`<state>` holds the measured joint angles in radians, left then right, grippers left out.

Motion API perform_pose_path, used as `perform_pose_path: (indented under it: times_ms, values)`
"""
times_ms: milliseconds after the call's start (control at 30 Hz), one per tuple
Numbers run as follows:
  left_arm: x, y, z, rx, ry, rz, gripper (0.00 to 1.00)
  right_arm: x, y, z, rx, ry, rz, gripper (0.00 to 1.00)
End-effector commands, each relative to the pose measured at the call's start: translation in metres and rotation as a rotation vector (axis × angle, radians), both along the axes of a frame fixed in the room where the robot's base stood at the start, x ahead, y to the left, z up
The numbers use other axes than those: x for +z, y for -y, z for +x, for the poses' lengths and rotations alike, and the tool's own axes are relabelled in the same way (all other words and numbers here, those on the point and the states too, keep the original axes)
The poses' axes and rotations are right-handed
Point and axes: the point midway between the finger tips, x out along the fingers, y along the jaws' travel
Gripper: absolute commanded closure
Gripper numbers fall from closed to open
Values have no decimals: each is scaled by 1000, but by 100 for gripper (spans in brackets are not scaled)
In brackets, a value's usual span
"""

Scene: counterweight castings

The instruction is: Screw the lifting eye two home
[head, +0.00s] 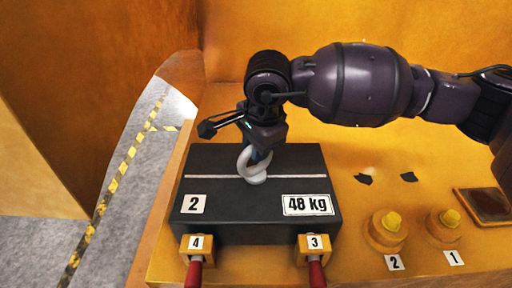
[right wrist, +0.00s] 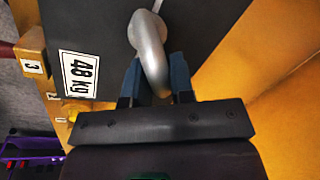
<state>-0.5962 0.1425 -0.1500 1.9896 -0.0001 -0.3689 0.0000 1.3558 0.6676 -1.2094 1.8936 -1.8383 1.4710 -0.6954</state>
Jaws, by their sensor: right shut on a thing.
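A dark block (head: 255,225), marked "2" and "48 kg", sits on the yellow bench. A pale grey lifting eye (head: 254,178) stands upright at the middle of its top; its ring also shows in the right wrist view (right wrist: 149,45). My right gripper (head: 260,156) comes down on the eye from above. In the right wrist view, its blue-grey fingers (right wrist: 157,82) are shut on the ring, one on each side. The thread and the foot of the eye are hidden, so I cannot tell how deep it sits. My left gripper is not in view.
Clamps marked "4" (head: 196,243) and "3" (head: 314,245), with red handles, stand at the block's front. Yellow knobs (head: 391,222) (head: 449,216) by labels "2" and "1", and a dark plate (head: 485,205), are at right. Two dark scraps (head: 363,179) (head: 409,177) lie behind the knobs.

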Motion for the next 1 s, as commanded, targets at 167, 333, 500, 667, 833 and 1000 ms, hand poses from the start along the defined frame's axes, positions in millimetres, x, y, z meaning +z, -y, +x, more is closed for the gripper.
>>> perform_pose_path:
  times_ms: [167,333,500,667,833,1000]
  values:
    - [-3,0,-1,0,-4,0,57,1,0,0,-167,3,0,100]
    - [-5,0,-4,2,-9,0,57,2,0,0,-316,3,0,100]
    - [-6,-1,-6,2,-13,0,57,2,0,-1,-442,4,0,100]
    - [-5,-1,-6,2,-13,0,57,2,0,-1,-530,5,0,100]
    - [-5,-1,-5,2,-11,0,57,3,0,-1,-589,5,1,100]
    - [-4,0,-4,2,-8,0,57,3,0,-1,-617,6,2,100]
